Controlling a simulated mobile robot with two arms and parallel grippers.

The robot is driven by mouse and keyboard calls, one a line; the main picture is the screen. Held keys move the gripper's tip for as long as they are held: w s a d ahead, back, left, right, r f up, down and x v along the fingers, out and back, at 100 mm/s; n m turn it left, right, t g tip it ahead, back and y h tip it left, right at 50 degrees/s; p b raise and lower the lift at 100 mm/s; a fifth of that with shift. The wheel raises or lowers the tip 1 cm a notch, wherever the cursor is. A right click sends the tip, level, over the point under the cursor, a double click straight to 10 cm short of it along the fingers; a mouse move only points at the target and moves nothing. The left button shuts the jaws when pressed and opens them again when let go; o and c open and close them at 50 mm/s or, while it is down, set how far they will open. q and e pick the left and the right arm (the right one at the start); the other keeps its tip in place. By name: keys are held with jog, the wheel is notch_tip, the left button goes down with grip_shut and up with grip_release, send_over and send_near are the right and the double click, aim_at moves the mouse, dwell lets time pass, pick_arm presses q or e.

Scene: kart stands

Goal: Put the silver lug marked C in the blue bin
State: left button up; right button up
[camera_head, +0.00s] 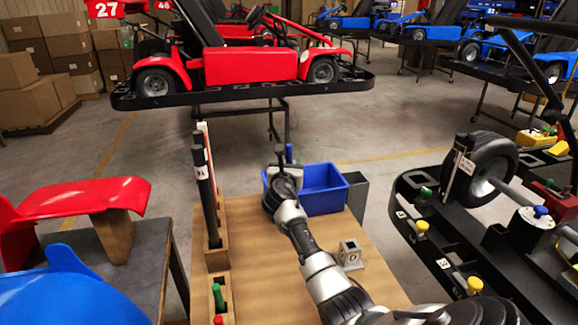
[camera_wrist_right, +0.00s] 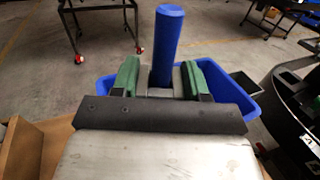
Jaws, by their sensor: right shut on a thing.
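My right gripper (camera_head: 284,168) is held over the near left part of the blue bin (camera_head: 325,192), at the far edge of the wooden table. In the wrist view its green-padded fingers (camera_wrist_right: 160,78) are shut on a grey piece with a blue cylinder (camera_wrist_right: 168,35) standing up from it. The blue tip (camera_head: 289,153) also shows in the head view; no letter is readable on the held piece. The blue bin (camera_wrist_right: 235,90) lies behind and below the fingers. A silver lug (camera_head: 349,255) with a dark round mark stands on the table, right of my arm. My left gripper is out of view.
A wooden rack (camera_head: 217,258) with black rods (camera_head: 203,185) stands along the table's left edge. A dark grey box (camera_head: 356,196) is beside the bin. A black kart frame (camera_head: 430,250) is at right, and a red kart (camera_head: 250,65) on a stand is behind.

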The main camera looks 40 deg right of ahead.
jog(key=shift+r, duration=0.15)
jog(key=shift+f, duration=0.65)
jog(key=o, duration=1.1)
jog(key=shift+r, duration=0.15)
jog(key=v, duration=1.2)
jog(key=shift+r, duration=0.5)
